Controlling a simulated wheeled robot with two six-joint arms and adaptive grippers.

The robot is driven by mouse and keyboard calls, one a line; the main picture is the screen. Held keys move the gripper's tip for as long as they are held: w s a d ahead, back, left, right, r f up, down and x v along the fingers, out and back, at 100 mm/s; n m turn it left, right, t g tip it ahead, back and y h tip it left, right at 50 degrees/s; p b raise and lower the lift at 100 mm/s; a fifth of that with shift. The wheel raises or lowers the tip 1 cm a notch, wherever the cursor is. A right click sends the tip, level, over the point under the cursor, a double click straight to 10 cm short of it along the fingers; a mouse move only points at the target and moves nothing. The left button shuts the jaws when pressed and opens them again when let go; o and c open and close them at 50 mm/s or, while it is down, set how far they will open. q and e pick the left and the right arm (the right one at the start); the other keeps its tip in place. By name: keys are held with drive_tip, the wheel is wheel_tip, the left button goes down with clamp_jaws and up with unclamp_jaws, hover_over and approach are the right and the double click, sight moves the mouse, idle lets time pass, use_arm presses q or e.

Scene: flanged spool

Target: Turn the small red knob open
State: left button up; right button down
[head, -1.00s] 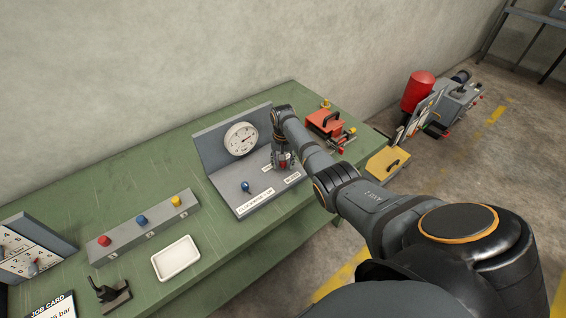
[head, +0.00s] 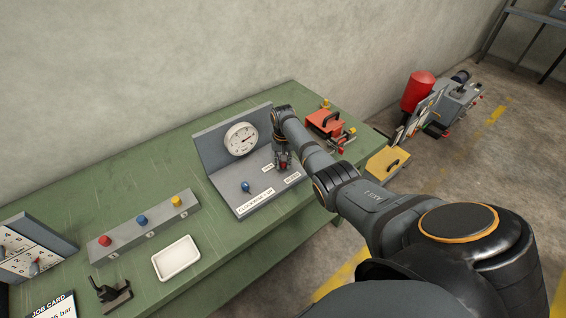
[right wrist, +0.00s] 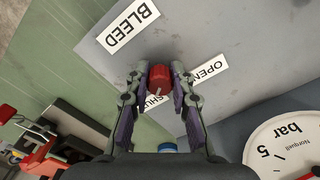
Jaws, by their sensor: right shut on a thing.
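The small red knob (right wrist: 160,77) stands on the grey gauge panel (head: 222,187), between my right gripper's fingertips. My right gripper (right wrist: 160,71) is shut on it from above; in the head view the gripper (head: 283,161) largely hides the knob. A pale mark shows on the knob's near side, towards the partly covered SHUT label (right wrist: 156,100). The OPEN label (right wrist: 207,70) lies to the right in the wrist view, and the BLEED label (right wrist: 128,27) beyond. The round bar gauge (head: 241,138) is on the panel's upright back. My left gripper is not in view.
A button box (head: 125,234), a white tray (head: 176,258) and a black holder (head: 112,294) lie to the left. A red case (head: 323,122) stands behind the arm.

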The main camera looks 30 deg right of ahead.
drive_tip(key=n+p, duration=0.1)
drive_tip(key=n, duration=1)
drive_tip(key=shift+p, duration=0.4)
drive_tip(key=n, duration=0.6)
drive_tip(key=shift+n, duration=0.3)
drive_tip(key=n, duration=0.5)
drive_tip(key=shift+d, duration=0.1)
drive_tip(key=shift+n, duration=0.4)
drive_tip(key=c, duration=1.1)
unclamp_jaws()
drive_tip(key=shift+c, duration=0.2)
